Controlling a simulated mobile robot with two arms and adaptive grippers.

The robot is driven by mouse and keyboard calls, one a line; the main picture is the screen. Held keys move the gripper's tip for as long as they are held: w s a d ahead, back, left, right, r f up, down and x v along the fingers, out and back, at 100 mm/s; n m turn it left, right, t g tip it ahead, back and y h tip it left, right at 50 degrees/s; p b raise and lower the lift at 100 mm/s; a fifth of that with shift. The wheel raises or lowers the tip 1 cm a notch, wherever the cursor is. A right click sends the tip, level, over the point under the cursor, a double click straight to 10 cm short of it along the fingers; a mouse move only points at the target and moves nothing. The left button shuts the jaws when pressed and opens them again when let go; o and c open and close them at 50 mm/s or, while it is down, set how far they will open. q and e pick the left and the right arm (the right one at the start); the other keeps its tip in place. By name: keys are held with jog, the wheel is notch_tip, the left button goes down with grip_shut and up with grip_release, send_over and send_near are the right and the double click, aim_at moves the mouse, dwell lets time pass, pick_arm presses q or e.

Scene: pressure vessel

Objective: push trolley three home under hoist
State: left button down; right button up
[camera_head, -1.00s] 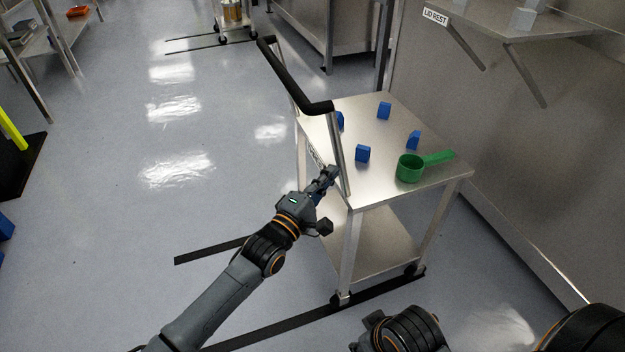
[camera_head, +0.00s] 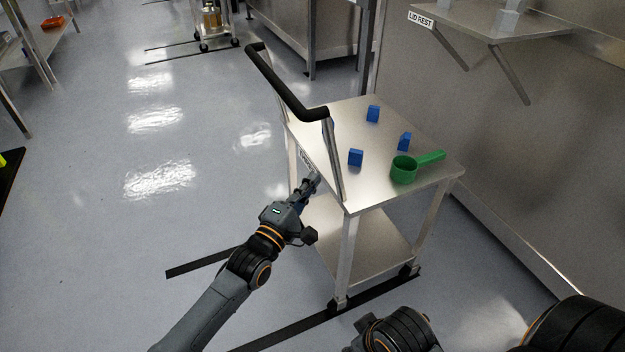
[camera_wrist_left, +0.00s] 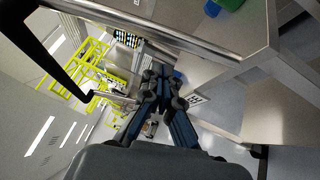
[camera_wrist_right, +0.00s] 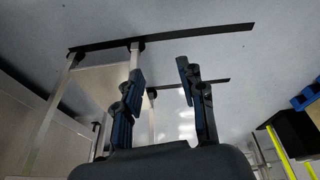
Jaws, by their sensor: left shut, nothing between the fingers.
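The steel trolley (camera_head: 368,188) stands at centre right in the head view, with a black push handle (camera_head: 290,92) on its left side. A label (camera_head: 307,162) on its top's left edge is too small to read. My left gripper (camera_head: 314,181) is shut and empty at that edge, below the handle; I cannot tell whether it touches. In the left wrist view its fingers (camera_wrist_left: 158,78) are together beside the trolley edge. My right gripper (camera_wrist_right: 156,72) is open and empty in the right wrist view, with trolley legs beyond; in the head view it is hidden. The hoist is not identifiable.
Blue blocks (camera_head: 356,158) and a green scoop (camera_head: 404,170) lie on the trolley top. Black floor strips (camera_head: 205,262) run beside and under it. A lid rest shelf (camera_head: 470,22) is on the right wall. Another trolley (camera_head: 212,25) stands far back.

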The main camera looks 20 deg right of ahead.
pick_arm(q)
jog(key=p+v, duration=0.1)
jog(key=v, duration=1)
jog(key=shift+p, duration=0.3)
pick_arm(e)
jog(key=x, duration=0.3)
jog(key=a+x, duration=0.1)
jog(key=x, duration=0.2)
jog(key=shift+s, duration=0.2)
